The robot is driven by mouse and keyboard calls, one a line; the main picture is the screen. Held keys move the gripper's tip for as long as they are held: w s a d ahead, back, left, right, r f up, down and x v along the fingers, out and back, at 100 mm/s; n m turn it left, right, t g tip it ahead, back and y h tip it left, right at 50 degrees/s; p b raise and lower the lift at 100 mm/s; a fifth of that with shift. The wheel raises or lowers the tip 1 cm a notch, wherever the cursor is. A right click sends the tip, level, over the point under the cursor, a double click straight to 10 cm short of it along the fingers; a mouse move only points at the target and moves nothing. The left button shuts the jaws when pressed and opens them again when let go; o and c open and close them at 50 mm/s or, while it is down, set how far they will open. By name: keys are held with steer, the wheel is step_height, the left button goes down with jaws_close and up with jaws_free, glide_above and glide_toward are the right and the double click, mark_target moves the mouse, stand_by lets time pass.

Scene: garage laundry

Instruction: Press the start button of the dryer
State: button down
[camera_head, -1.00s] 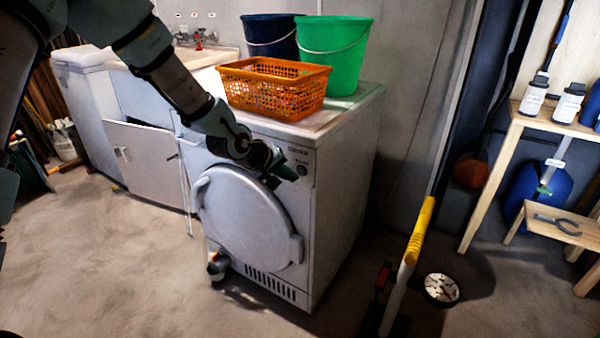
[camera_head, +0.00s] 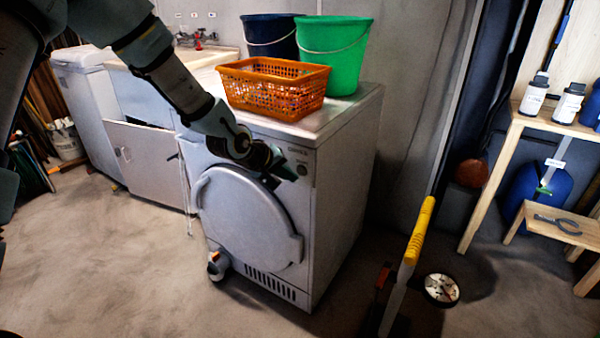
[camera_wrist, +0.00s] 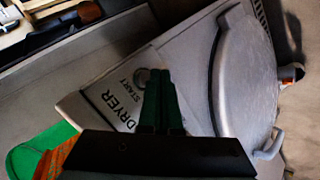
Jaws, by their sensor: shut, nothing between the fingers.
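The dryer (camera_head: 335,215) is a white front-loading machine with a round door (camera_head: 240,218) that looks closed. Its upper right front corner bears a panel with a small round start button, which also shows in the wrist view (camera_wrist: 143,77) beside the words "DRYER START".
On the dryer stand an orange basket (camera_head: 270,90), a green bucket (camera_head: 338,60) and a dark blue bucket (camera_head: 262,35). A yellow-handled tool (camera_head: 420,230) stands at the right. A wooden bench (camera_head: 500,180) is further right. The floor in front is clear.

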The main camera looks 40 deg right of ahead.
steer(key=shift+d, duration=0.15)
steer(key=shift+w+d, duration=0.15)
steer(key=shift+d, duration=0.1)
steer(key=shift+d, duration=0.4)
stand_by(0.8)
steer(key=shift+a, duration=0.1)
steer(key=shift+a+p, duration=0.4)
steer(key=shift+a, duration=0.3)
steer(key=shift+a, duration=0.1)
steer(key=shift+s+a+p, duration=0.15)
steer(key=shift+s+a, duration=0.1)
steer(key=shift+a, duration=0.55)
steer(key=shift+s+a+p, duration=0.1)
steer(key=shift+s+a, duration=0.15)
steer(key=shift+a, duration=0.5)
steer(key=shift+s+a+p, duration=0.15)
steer(key=shift+s+a, duration=0.1)
steer(key=shift+a, duration=0.55)
